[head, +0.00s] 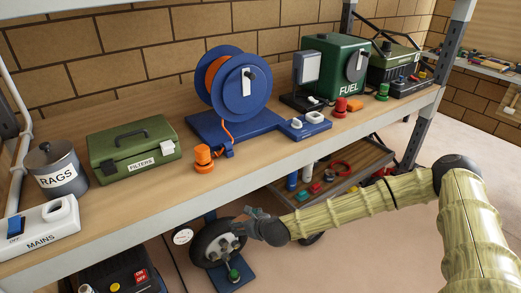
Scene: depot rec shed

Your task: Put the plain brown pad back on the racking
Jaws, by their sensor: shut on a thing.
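I cannot pick out a plain brown pad in the head view, so I cannot tell whether that is what the gripper holds. The shelf has a pale metal front edge and stands against a brick wall.
The shelf holds a mains box (40,230), a rags tin (57,170), a green filters case (133,155), a blue reel (246,100) and a green fuel can (333,65). Small knobs stand near its front. A lower tray (345,170) holds coloured parts. Floor at right is open.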

